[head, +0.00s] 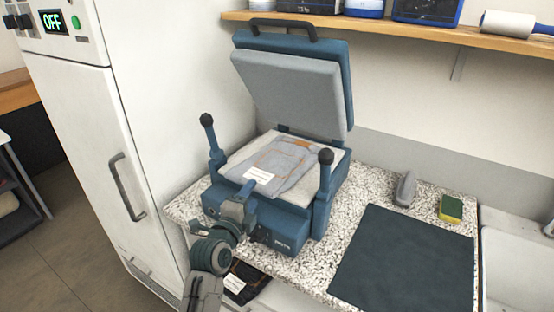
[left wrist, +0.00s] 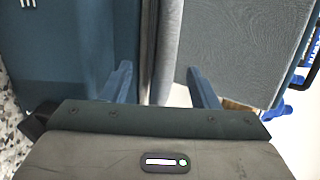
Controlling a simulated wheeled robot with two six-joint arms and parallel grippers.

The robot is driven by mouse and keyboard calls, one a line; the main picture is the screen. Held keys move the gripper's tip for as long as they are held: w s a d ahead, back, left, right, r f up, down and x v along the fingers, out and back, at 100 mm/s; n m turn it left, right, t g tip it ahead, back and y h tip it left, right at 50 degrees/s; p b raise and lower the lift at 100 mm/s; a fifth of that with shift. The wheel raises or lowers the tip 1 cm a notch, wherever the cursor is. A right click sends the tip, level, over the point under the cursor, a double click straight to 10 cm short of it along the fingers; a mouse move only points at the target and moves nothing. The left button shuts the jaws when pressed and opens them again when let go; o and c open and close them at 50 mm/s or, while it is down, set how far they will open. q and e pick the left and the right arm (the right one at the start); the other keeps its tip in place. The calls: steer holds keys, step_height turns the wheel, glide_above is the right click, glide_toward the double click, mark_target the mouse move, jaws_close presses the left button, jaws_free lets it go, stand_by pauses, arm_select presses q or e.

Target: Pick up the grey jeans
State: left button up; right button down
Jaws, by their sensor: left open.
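The grey jeans (head: 275,165) lie folded flat on the pale lower pad of a blue press. They have orange stitching and a white label (head: 260,176) near the front. My left gripper (head: 243,192) is at the front edge of the press, close to the label end of the jeans, and is empty. In the left wrist view the two blue fingers of the left gripper (left wrist: 162,85) are spread apart, with the press's blue front and pale pad beyond them. I cannot tell whether they touch anything. My right gripper is not in view.
The press lid (head: 290,95) stands raised behind the jeans. Two ball-topped levers (head: 325,157) flank the pad. Dark folded jeans (head: 245,284) lie low at the counter's front. A dark mat (head: 405,258), a sponge (head: 451,208) and a grey tool (head: 405,188) are at right. A white cabinet (head: 110,110) stands left.

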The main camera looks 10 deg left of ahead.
mark_target(254, 192)
arm_select(q)
steer(key=shift+w+d, duration=0.15)
steer(key=shift+w, duration=0.6)
steer(key=shift+w+d, duration=0.1)
steer(key=shift+w, duration=0.65)
steer(key=shift+s, duration=0.1)
jaws_close()
steer(key=shift+r, duration=0.1)
